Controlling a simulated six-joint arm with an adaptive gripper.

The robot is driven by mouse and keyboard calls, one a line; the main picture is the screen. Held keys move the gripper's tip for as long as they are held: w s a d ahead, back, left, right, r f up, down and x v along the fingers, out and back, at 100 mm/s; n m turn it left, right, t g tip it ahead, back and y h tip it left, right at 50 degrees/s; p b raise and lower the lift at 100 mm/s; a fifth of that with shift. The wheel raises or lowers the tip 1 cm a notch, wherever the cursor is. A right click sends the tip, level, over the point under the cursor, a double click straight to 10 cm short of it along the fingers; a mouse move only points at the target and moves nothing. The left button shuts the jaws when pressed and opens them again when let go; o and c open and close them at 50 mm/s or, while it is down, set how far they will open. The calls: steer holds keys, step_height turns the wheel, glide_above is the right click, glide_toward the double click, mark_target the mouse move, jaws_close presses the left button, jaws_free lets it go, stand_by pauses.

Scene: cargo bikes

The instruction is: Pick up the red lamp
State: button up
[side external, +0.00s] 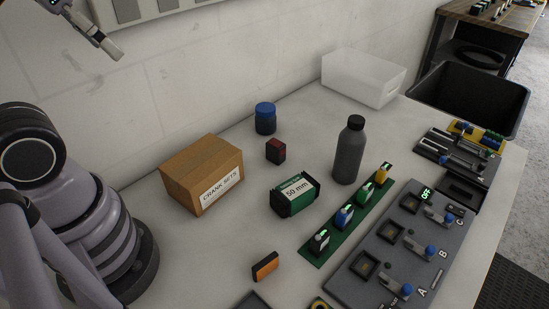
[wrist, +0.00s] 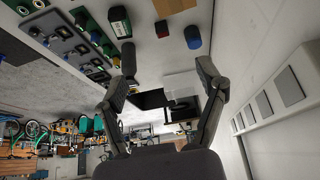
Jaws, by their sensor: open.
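The red lamp (side external: 276,151) appears to be the small dark red block standing on the white table, between the blue-lidded jar and the green box. In the wrist view it shows as a small red block (wrist: 162,28) near the top edge. My gripper (wrist: 163,74) has its two fingers spread wide with nothing between them. In the side external view, a grey part of my arm's end shows at the top left, high above the table and well away from the lamp. The fingertips are not clear there.
Around the lamp stand a cardboard box (side external: 201,174), a blue jar (side external: 265,119), a green "50 mm" box (side external: 295,194) and a tall grey bottle (side external: 349,150). An orange block (side external: 265,266) lies in front. A white bin (side external: 362,78) is at the back. A green rack (side external: 318,250) and grey panel (side external: 376,290) fill the right.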

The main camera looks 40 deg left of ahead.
steer(key=w+a+r+m+t+y, duration=0.1)
steer(key=w+a+r+m+t, duration=0.15)
steer(key=w, duration=0.95)
steer(key=w+a+r+m+t+y, duration=0.15)
steer(key=w+a, duration=0.25)
steer(key=w, duration=0.8)
steer(key=w+f+m+t+h, duration=0.2)
steer(key=w+f+m, duration=0.15)
steer(key=w, duration=0.55)
steer(key=w+d+f+m+h, duration=0.1)
steer(key=w+f+h, duration=0.1)
steer(key=w+f, duration=0.25)
steer(key=m+g+h, duration=0.7)
steer(key=g+h, duration=0.2)
steer(key=h, duration=0.2)
glide_above(275, 143)
steer(key=f, duration=2.6)
steer(key=shift+a+f, duration=0.2)
steer(key=shift+a, duration=0.05)
step_height(275, 143, down, 6)
steer(key=shift+s+f, duration=0.1)
steer(key=shift+f, duration=0.15)
steer(key=shift+s+x, duration=0.2)
steer(key=shift+x, duration=0.95)
steer(key=shift+w+d+f, duration=0.25)
steer(key=shift+d+f, duration=0.05)
steer(key=shift+d, duration=0.05)
